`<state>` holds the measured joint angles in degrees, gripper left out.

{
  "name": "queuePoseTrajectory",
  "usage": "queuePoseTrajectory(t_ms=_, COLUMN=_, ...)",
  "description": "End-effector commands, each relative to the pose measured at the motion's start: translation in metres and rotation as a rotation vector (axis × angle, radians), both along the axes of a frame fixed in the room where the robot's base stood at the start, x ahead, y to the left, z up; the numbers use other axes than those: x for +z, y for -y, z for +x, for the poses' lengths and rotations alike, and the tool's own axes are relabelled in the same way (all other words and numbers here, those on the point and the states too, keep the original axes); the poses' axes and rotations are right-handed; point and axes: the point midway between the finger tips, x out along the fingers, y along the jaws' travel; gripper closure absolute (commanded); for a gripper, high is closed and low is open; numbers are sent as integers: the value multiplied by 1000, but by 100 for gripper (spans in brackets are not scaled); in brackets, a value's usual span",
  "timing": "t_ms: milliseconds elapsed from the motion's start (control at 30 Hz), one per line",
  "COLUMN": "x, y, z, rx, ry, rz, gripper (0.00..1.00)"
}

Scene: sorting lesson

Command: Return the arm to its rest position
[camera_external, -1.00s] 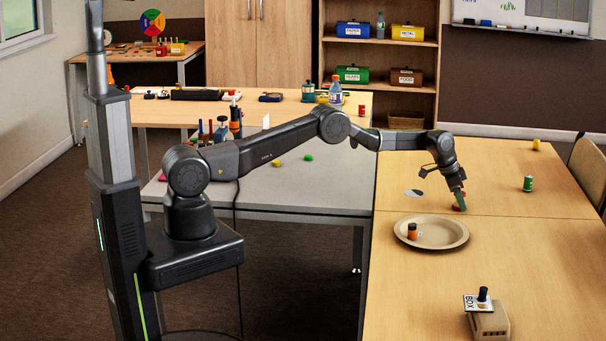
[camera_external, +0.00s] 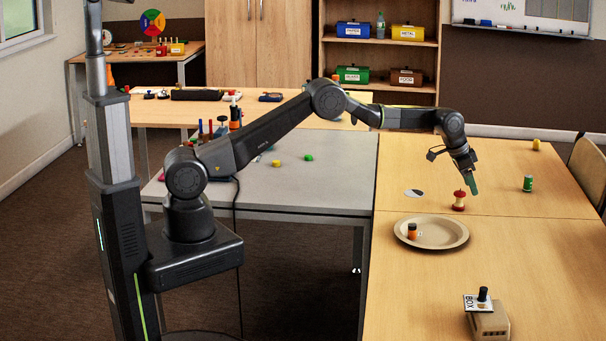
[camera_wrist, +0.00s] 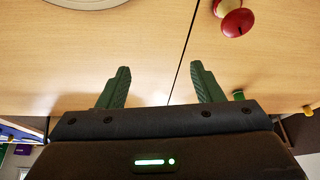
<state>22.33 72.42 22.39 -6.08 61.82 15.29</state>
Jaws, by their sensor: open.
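My gripper (camera_external: 472,186) is open and empty above the wooden table (camera_external: 540,260). In the wrist view, its two green fingers (camera_wrist: 160,88) stand apart with only tabletop between them. My arm reaches out to the right, with its wrist bent downward. A red apple core (camera_external: 459,200) stands on the table just below and left of the fingertips, apart from them. It also shows in the wrist view (camera_wrist: 237,22) at the top right, beyond the fingers.
A beige plate (camera_external: 455,238) holding a small orange-and-black item (camera_external: 412,231) lies nearer the camera. A box device (camera_external: 489,320) stands at the front. A green can (camera_external: 528,183) and a yellow item (camera_external: 536,145) stand to the right. The grey table (camera_external: 310,190) lies under my arm.

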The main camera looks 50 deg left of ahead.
Motion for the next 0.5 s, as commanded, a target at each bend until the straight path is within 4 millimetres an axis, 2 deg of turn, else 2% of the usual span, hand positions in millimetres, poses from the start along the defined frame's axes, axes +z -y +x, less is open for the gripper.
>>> queuePoseTrajectory(t_ms=100, x=1, y=18, z=-19, rx=6, ry=0, rz=-1, gripper=40)
queuePoseTrajectory(t_ms=500, x=2, y=64, z=-84, rx=35, ry=0, rz=0, gripper=40)
